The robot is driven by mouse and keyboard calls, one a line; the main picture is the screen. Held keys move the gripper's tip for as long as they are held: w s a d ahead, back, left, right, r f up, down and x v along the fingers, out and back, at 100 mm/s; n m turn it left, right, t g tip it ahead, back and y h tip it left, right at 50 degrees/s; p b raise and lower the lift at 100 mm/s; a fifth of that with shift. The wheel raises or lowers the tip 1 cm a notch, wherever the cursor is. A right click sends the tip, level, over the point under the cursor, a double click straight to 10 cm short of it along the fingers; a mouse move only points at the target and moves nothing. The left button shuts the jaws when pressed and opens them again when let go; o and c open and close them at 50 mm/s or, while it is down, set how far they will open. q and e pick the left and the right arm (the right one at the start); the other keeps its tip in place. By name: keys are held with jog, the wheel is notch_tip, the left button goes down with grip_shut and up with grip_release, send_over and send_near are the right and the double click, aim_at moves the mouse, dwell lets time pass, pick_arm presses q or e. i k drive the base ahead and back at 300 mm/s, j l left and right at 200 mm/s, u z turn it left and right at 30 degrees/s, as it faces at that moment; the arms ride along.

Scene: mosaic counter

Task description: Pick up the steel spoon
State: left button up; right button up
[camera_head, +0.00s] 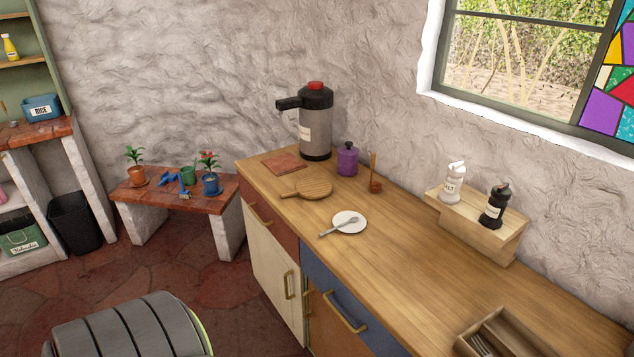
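A steel spoon (338,228) lies on a small white plate (350,219) on the wooden counter (400,240). The spoon's one end rests near the plate's middle and the other end reaches past the plate's left edge. Neither of my grippers shows in the head view.
Behind the plate are a round wooden board (315,187), a purple jar (347,160), a wooden ladle (375,178) and a steel dispenser (316,130). A wooden stand (476,226) with two bottles is to the right. An open box (500,335) is at the front right. The counter around the plate is clear.

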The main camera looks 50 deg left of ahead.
aim_at(354, 219)
jog(key=u, duration=1.35)
